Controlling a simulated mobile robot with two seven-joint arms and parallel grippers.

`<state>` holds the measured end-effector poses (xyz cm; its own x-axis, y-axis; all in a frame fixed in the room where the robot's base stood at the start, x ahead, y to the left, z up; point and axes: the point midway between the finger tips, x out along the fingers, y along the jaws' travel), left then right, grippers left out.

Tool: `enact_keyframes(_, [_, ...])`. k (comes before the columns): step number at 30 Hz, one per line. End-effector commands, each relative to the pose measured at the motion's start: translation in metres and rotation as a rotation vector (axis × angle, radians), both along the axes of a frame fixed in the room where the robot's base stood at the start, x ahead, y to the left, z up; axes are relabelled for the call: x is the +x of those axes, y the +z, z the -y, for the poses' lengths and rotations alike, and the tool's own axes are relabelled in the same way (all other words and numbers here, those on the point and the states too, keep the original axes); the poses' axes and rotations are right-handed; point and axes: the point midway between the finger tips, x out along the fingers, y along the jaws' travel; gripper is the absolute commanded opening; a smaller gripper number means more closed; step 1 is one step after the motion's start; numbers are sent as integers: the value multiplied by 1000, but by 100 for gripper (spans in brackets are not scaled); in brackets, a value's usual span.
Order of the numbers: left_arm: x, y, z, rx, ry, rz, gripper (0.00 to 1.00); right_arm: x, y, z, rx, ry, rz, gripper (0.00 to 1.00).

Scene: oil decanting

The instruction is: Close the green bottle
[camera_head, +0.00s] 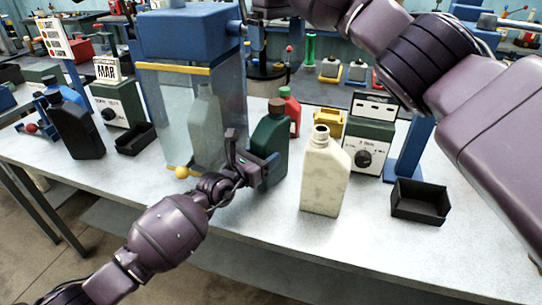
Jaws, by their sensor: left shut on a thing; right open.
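The dark green bottle (271,143) stands upright near the middle of the white table, with a brown cap (277,105) at its neck. I cannot tell whether the cap is tight. My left gripper (256,168) is shut on the bottle's lower left side. My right arm comes in from the upper right, high over the table.
An uncapped cream bottle (325,175) stands just right of the green one, and a red bottle (291,112) behind it. A clear-walled blue machine (190,35) stands to the left. A black tray (420,202) lies right. A black bottle (75,130) stands far left. The front right table is clear.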

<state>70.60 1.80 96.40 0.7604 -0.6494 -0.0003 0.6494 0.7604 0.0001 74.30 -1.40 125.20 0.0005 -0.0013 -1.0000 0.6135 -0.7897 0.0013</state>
Motion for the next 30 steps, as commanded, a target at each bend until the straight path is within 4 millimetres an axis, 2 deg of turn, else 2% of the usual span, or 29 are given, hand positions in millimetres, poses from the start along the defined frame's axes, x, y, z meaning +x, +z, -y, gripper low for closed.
enact_keyframes(6, [0, 0, 0, 0, 0, 0, 0, 0, 14, 0, 0, -1, 0, 100])
enact_keyframes(15, [0, 0, 0, 0, 0, 0, 0, 0, 15, 0, 0, -1, 0, 100])
enact_keyframes(16, [0, 0, 0, 0, 0, 0, 62, 0, 15, 0, 0, -1, 0, 100])
enact_keyframes(21, [0, 0, 0, 0, 0, 0, 89, 0, 15, 0, 0, -1, 0, 100])
enact_keyframes(30, [-1, 0, -1, 0, 0, 0, 89, 0, 15, 0, 1, -1, 1, 100])
